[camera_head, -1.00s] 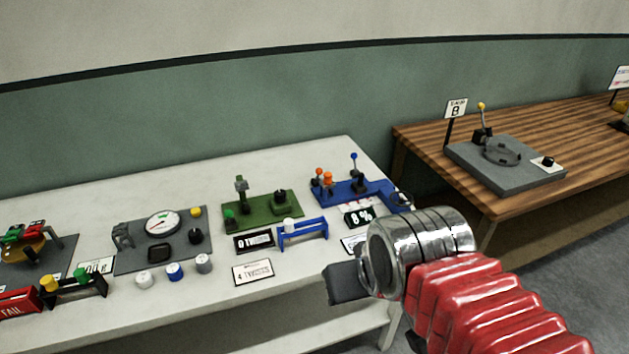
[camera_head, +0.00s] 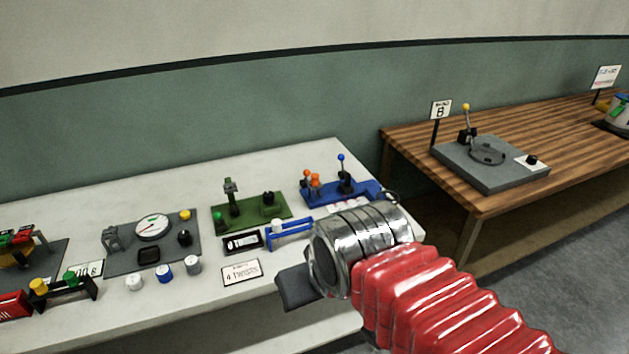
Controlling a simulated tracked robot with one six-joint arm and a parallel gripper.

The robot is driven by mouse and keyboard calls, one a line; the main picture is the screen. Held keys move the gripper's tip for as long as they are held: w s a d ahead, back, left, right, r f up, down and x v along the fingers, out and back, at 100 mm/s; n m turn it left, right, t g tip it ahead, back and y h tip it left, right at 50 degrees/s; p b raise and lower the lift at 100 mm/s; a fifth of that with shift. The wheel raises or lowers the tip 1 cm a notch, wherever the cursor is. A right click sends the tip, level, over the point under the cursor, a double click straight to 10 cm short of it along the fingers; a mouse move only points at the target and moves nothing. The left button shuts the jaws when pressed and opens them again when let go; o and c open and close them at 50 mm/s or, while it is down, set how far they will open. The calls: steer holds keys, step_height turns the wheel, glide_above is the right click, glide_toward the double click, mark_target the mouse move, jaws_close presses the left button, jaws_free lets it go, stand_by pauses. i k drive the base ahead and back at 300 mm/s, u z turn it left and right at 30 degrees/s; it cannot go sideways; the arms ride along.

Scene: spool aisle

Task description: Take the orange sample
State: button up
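Orange pieces (camera_head: 315,182) show on the blue station (camera_head: 359,195) at the right end of the white table. They are small, and I cannot tell which of them is the orange sample. My gripper (camera_head: 295,288) is in front of the table's right part, nearer to me than the blue station and apart from the orange pieces in the picture. Only a dark finger part shows past the metal wrist. The rest of the gripper is hidden, so its opening and anything in it cannot be seen.
The white table (camera_head: 110,190) also bears a green station (camera_head: 250,211), a grey gauge station (camera_head: 125,262), a blue rack (camera_head: 290,235) and several small cylinders near its front edge. A wooden table (camera_head: 400,145) with a grey device (camera_head: 500,175) stands to the right.

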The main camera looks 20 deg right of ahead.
mark_target(314, 176)
steer(key=i, duration=1)
